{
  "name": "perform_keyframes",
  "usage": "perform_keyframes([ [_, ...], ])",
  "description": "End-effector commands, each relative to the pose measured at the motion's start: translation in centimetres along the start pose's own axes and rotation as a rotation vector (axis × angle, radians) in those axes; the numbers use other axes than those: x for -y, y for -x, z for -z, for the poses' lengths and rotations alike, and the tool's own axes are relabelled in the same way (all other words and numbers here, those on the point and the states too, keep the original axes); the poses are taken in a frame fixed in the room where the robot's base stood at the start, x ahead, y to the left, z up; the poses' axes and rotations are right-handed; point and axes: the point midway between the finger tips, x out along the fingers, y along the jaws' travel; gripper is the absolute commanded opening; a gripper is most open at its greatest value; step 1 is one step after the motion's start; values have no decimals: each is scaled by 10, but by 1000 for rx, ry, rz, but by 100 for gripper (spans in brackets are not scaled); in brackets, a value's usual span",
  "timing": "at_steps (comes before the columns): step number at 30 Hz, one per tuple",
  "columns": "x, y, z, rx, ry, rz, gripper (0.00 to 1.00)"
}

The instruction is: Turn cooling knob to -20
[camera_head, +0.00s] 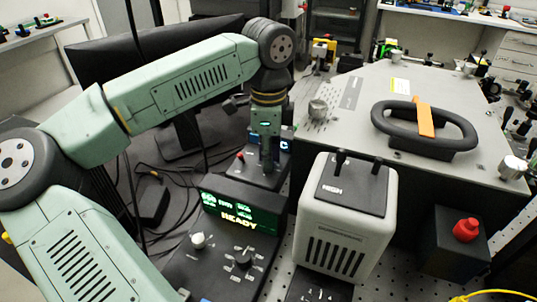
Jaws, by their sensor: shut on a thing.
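My gripper (268,158) reaches straight down at the end of my green arm onto a small dark control box behind the front panel. The box (262,182) has a lit display (285,145) with a "C" at its right end; my gripper covers the rest of the reading. The fingers are closed on a knob on top of this box, which appears to be the cooling knob. The knob itself and its scale are hidden behind the fingers, so its setting cannot be read.
In front stands a panel with a green "READY" screen (240,220), a white knob (198,240) and a black knob (243,259). A white box with switches (345,230) stands close on the right. A grey housing (350,95), a red button (466,230) and loose cables (150,175) surround the area.

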Motion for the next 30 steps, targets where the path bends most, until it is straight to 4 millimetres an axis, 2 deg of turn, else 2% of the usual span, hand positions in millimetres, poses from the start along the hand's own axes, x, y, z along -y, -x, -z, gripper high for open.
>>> perform_keyframes([
  [11,1,-2,0,1,-129,4,0],
  [30,1,-1,0,1,-713,5,0],
])
